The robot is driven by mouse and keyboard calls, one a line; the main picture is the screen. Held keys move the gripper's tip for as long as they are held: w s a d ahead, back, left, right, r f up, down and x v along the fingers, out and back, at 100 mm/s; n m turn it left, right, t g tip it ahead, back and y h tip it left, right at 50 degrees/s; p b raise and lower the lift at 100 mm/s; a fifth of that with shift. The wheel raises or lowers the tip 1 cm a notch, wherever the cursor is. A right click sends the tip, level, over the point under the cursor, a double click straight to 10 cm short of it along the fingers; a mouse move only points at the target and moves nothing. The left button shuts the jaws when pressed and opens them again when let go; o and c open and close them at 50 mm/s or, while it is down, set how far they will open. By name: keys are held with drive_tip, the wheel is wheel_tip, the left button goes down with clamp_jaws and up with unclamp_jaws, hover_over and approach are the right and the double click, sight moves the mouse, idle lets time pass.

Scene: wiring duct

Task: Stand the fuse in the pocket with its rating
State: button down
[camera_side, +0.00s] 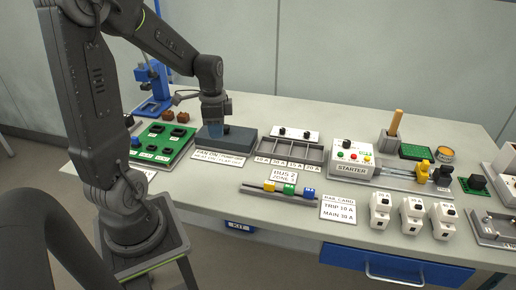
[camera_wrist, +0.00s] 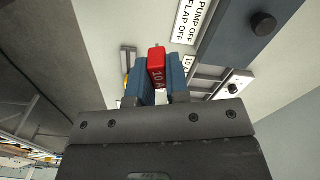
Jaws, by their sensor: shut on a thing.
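My gripper (camera_wrist: 158,88) is shut on a red fuse (camera_wrist: 157,66) marked 10 A, held between its blue finger pads. In the side view my gripper (camera_side: 214,122) hangs above the dark blue-grey block; the fuse cannot be made out there. The grey rack of pockets (camera_side: 290,158) is to the right of the gripper on the table. Its pockets have rating labels along the front, the leftmost reading 10 A. A 10 A label (camera_wrist: 190,62) shows right of the fuse in the wrist view.
The blue-grey block (camera_side: 243,145) with a black knob sits left of the rack. A green board (camera_side: 160,143) lies further left. A starter unit (camera_side: 352,158) stands right. The rail with coloured blocks (camera_side: 288,190) and the bar card (camera_side: 338,208) are in front.

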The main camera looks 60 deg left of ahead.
drive_tip(key=w+a+n, duration=0.8)
drive_tip(key=a+n, duration=0.1)
drive_tip(key=n, duration=0.5)
hover_over(267, 148)
wheel_tip(267, 148, down, 8)
drive_tip(key=shift+w+r, duration=0.1)
drive_tip(key=shift+r, duration=0.15)
drive_tip(key=shift+f, duration=2)
drive_tip(key=c, duration=1.6)
unclamp_jaws()
drive_tip(key=shift+f, duration=0.15)
drive_tip(key=shift+o, duration=1)
